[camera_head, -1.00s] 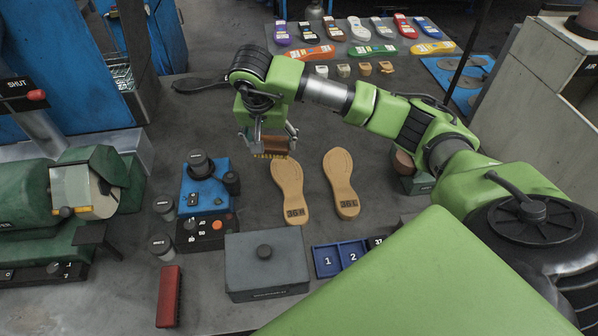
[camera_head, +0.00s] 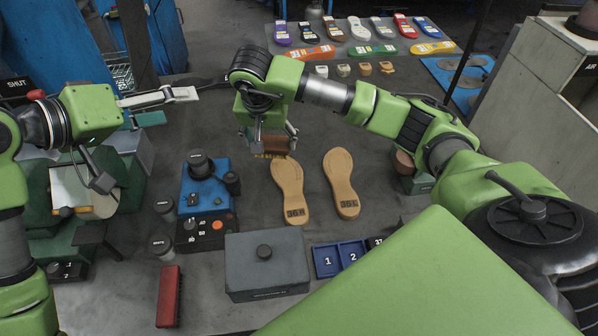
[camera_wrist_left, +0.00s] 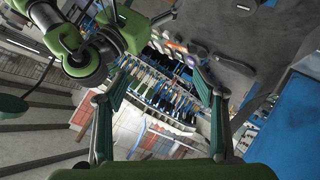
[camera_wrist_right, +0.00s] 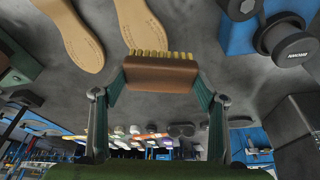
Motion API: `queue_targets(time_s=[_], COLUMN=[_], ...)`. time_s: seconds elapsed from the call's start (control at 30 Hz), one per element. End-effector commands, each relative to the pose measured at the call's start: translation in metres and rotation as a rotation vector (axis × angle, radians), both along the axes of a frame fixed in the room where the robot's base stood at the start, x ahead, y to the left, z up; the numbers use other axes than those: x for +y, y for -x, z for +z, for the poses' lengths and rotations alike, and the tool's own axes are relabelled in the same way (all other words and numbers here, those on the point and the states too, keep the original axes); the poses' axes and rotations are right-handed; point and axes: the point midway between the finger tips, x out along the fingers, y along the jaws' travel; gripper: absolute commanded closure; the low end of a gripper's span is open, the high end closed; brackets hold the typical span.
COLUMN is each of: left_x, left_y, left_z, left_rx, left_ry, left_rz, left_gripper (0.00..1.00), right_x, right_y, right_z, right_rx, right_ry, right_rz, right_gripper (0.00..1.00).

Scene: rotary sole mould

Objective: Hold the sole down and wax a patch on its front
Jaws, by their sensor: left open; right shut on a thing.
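Two tan soles lie side by side on the grey bench, a left one (camera_head: 289,190) and a right one (camera_head: 341,184), both marked 36. My right gripper (camera_head: 270,143) is shut on a brown wooden brush (camera_wrist_right: 161,75) with yellow bristles. It holds the brush at the far end of the left sole; contact cannot be told. In the right wrist view the left sole (camera_wrist_right: 142,22) lies just beyond the bristles. My left gripper (camera_head: 190,96) is open and empty, over the back left of the bench, away from the soles.
A blue unit with dark jars (camera_head: 207,185) stands left of the soles. A grey lidded box (camera_head: 266,264) and blue numbered trays (camera_head: 339,258) lie in front. Coloured soles (camera_head: 358,30) line the back.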

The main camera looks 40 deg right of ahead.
Motion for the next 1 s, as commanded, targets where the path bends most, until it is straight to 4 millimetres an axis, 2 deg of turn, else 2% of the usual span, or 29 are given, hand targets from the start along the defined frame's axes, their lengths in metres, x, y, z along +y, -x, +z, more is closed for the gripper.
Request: queue_targets(time_s=[0.03, 0.1, 0.17, 0.33, 0.47, 0.53, 0.6, 0.67, 0.8, 0.9, 1.0], left_x=[-0.023, -0.05, -0.072, -0.121, -0.15, -0.159, -0.166, -0.169, -0.167, -0.161, -0.156], left_y=[0.023, 0.055, 0.084, 0.173, 0.243, 0.265, 0.271, 0.267, 0.239, 0.216, 0.198], left_z=[0.002, 0.002, 0.001, -0.004, -0.026, -0.048, -0.076, -0.101, -0.154, -0.18, -0.195], left_rx=[0.041, 0.102, 0.156, 0.303, 0.399, 0.422, 0.418, 0.392, 0.287, 0.202, 0.131], left_ry=[0.008, 0.009, 0.002, -0.072, -0.222, -0.332, -0.437, -0.52, -0.672, -0.743, -0.785], left_rz=[-0.061, -0.141, -0.208, -0.39, -0.485, -0.473, -0.418, -0.345, -0.156, -0.04, 0.04], left_gripper=[0.37, 0.37, 0.37, 0.37, 0.37, 0.37, 0.37, 0.37, 0.37, 0.37, 0.37], right_x=[0.0, 0.0, 0.0, 0.0, 0.0, 0.0, 0.0, 0.0, 0.0, 0.0, 0.0], right_y=[0.0, 0.0, 0.0, 0.0, 0.0, 0.0, 0.0, 0.0, 0.0, 0.0, 0.0], right_z=[0.0, 0.0, 0.0, 0.0, 0.0, 0.0, 0.0, 0.0, 0.0, 0.0, 0.0], right_rx=[0.0, 0.0, 0.0, 0.0, 0.0, 0.0, 0.0, 0.0, 0.0, 0.0, 0.0], right_ry=[0.0, 0.0, 0.0, 0.0, 0.0, 0.0, 0.0, 0.0, 0.0, 0.0, 0.0], right_rz=[0.0, 0.0, 0.0, 0.0, 0.0, 0.0, 0.0, 0.0, 0.0, 0.0, 0.0], right_gripper=[0.52, 0.52, 0.52, 0.52, 0.52, 0.52, 0.52, 0.52, 0.52, 0.52, 0.52])
